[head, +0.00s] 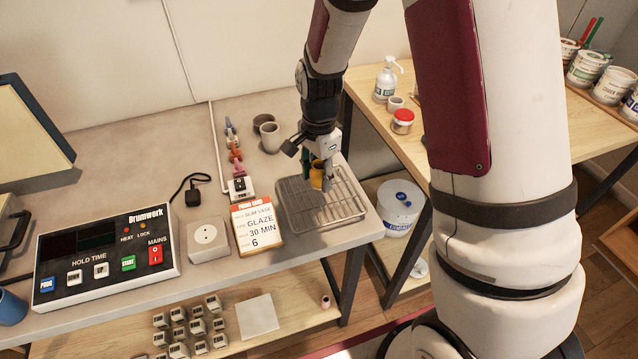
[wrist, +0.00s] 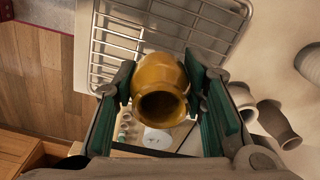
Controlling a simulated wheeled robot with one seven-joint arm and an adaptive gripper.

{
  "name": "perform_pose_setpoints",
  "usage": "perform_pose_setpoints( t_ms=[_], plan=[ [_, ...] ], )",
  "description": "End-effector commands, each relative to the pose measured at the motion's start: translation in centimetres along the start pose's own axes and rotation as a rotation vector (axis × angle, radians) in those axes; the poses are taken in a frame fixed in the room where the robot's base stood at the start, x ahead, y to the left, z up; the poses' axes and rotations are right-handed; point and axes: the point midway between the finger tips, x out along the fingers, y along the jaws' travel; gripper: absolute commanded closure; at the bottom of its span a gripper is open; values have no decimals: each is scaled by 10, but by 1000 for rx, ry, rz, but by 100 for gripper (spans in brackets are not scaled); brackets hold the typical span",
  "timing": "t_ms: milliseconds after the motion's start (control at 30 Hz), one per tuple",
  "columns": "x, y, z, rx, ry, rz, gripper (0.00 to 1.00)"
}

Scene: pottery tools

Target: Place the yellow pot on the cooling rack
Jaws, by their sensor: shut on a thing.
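The yellow pot (wrist: 160,75) is a small glossy vase, its dark mouth facing the wrist camera. My gripper (wrist: 165,95) has its green-padded fingers on both sides of the pot. In the head view my gripper (head: 319,170) points down over the cooling rack, and the yellow pot (head: 317,175) shows partly between its fingers. The cooling rack (head: 345,205) is a wire grid in a shallow metal tray at the table's right end; it also shows behind the pot in the wrist view (wrist: 215,22). I cannot tell whether the pot touches the wires.
The table edge is close to the rack's right side.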

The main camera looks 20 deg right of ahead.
Motion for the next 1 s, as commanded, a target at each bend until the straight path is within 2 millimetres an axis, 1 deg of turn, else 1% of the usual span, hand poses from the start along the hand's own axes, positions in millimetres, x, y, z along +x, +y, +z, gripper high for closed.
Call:
perform_pose_setpoints(
  t_ms=[300, 667, 700, 767, 800, 1000],
  plan=[
    [33, 1, 0, -1, 0, 2, 91],
    [37, 0, 0, -1, 0, 0, 91],
    [38, 0, 0, -1, 0, 0, 57],
    [37, 0, 0, -1, 0, 0, 44],
    [37, 0, 0, -1, 0, 0, 41],
    [37, 0, 0, -1, 0, 0, 41]
  ],
)
